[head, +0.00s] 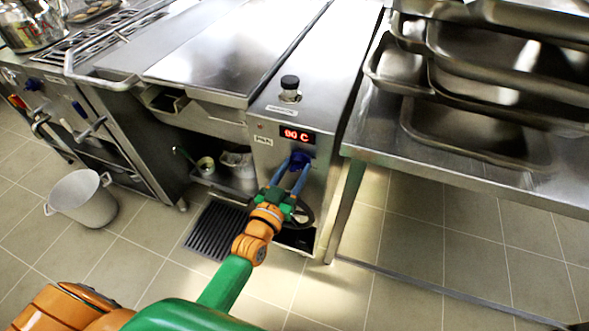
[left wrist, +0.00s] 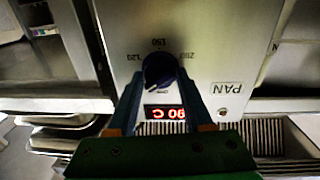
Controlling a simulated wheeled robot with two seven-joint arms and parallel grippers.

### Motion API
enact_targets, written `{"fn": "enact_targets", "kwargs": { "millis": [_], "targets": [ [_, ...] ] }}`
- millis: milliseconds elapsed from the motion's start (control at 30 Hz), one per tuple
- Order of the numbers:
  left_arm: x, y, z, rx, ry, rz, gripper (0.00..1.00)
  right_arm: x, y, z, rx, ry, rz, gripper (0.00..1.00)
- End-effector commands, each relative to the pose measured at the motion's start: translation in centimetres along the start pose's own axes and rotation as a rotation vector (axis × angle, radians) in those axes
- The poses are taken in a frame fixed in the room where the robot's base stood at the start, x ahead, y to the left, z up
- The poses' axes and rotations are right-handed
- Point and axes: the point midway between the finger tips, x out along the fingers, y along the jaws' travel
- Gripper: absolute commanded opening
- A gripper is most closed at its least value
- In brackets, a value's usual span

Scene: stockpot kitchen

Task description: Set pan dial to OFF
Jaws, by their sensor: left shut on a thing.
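The pan dial is a dark blue knob (head: 299,160) on the front panel of the steel pan unit (head: 270,170), just below a red display (head: 297,135) that seems to read 90 C. My left gripper (head: 293,175) reaches up to the panel and is shut on the knob. In the left wrist view, which is upside down, the knob (left wrist: 159,70) sits between the two fingertips, with scale marks around it. My right gripper is in neither view.
A handwheel (head: 301,213) is below the knob, close to my left wrist. A steel table (head: 440,165) with stacked trays stands to the right. A grey pot (head: 82,198) and a floor grate (head: 214,232) are at the left.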

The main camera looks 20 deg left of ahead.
Motion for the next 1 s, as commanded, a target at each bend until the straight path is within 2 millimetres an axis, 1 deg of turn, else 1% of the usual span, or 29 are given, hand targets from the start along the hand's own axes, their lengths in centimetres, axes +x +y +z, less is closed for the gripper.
{"fn": "enact_targets", "kwargs": {
  "millis": [700,1000],
  "targets": [
    [0.01,0.03,0.22,-0.635,0.044,-0.002,0.0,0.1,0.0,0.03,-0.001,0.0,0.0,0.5],
    [0.01,0.07,0.26,-0.837,0.058,-0.003,0.0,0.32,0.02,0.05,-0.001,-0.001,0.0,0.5]
  ]
}}
